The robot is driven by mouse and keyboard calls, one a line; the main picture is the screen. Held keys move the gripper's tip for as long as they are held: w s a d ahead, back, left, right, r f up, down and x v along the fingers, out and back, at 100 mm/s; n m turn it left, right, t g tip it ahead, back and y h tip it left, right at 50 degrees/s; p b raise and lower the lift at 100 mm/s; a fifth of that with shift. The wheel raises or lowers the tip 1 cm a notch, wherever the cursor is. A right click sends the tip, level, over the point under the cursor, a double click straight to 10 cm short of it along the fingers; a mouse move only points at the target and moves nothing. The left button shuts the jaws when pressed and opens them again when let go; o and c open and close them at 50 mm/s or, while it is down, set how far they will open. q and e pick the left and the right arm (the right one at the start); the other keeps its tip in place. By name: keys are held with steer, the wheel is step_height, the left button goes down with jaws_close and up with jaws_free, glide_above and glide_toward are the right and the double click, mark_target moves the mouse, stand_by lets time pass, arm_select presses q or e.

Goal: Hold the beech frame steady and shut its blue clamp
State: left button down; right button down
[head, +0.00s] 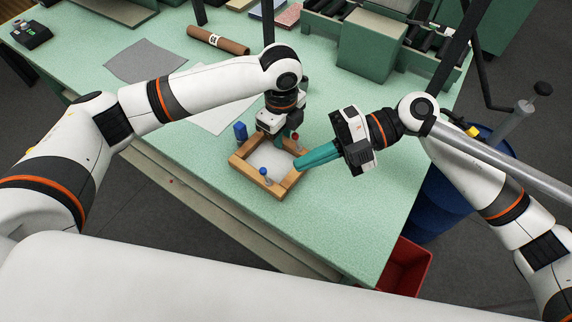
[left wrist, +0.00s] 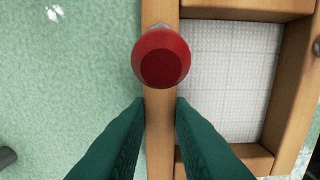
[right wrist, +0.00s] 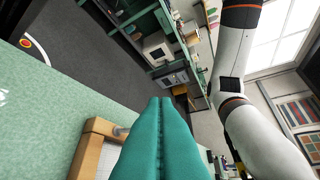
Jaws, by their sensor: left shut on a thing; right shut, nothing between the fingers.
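The beech frame (head: 240,168) lies on the green table with white cloth inside it. The blue clamp (head: 263,171) stands up at its near left rail; whether it is open or shut is too small to tell. My left gripper (head: 287,148) is shut on the frame's far rail; the left wrist view shows its fingers on both sides of the rail (left wrist: 160,110), beside a red knob (left wrist: 161,57). My right gripper (head: 298,165) is shut and empty, its fingertips by the frame's right corner. In the right wrist view the frame (right wrist: 88,150) is partly hidden behind the closed fingers.
A small blue block (head: 240,131) stands just beyond the frame's left corner. A grey sheet (head: 145,61), a brown roll (head: 218,40) and green machinery (head: 372,40) lie farther back. A red bin (head: 408,268) and a blue drum (head: 438,205) stand beyond the table's right edge.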

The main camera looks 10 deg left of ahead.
steer(key=v, duration=0.5)
steer(key=shift+w+a+r, duration=0.1)
steer(key=shift+a+r, duration=0.1)
steer(key=shift+r, duration=0.05)
arm_select(q)
steer(key=c, duration=1.2)
jaws_free()
